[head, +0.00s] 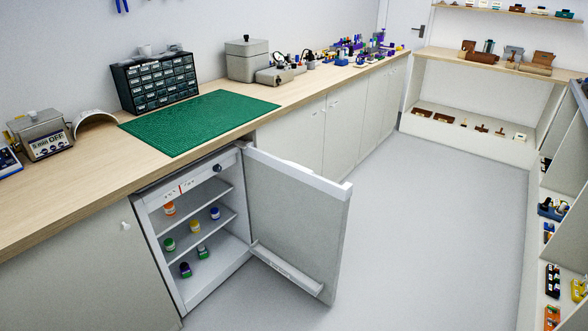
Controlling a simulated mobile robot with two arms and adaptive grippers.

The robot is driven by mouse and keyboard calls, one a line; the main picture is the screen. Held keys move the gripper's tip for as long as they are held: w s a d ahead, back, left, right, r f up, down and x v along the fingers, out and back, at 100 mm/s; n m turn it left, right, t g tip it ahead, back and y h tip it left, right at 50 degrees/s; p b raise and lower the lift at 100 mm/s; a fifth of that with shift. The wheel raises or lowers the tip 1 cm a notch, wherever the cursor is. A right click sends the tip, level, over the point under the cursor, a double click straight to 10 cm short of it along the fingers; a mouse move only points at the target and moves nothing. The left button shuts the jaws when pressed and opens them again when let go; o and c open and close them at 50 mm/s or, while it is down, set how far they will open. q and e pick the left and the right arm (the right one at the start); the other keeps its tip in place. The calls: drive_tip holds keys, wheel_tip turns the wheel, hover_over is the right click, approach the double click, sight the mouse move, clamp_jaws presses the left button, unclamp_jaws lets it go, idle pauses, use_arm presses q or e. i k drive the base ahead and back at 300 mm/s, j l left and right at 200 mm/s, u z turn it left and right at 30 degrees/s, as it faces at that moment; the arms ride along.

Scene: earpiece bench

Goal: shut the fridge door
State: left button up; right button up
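The small white fridge (150,206) stands under the wooden counter at the lower left of the middle of the head view. Its door (296,222) is wide open, hinged on the right side and swung out into the aisle, with its inner face and a low door shelf (286,268) showing. Inside, several small jars with orange, yellow, blue and green caps stand on the shelves (212,197). Neither of my grippers is in view.
The counter (60,206) carries a green mat (200,122), a drawer cabinet (157,82) and a metal box (43,134). White cupboards (345,122) continue right of the fridge. The grey floor (430,220) is clear; shelving (560,200) lines the right.

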sight(299, 216)
drive_tip(key=i+l, duration=0.25)
drive_tip(key=i, duration=0.15)
drive_tip(key=i+l, duration=0.25)
drive_tip(key=i, duration=0.2)
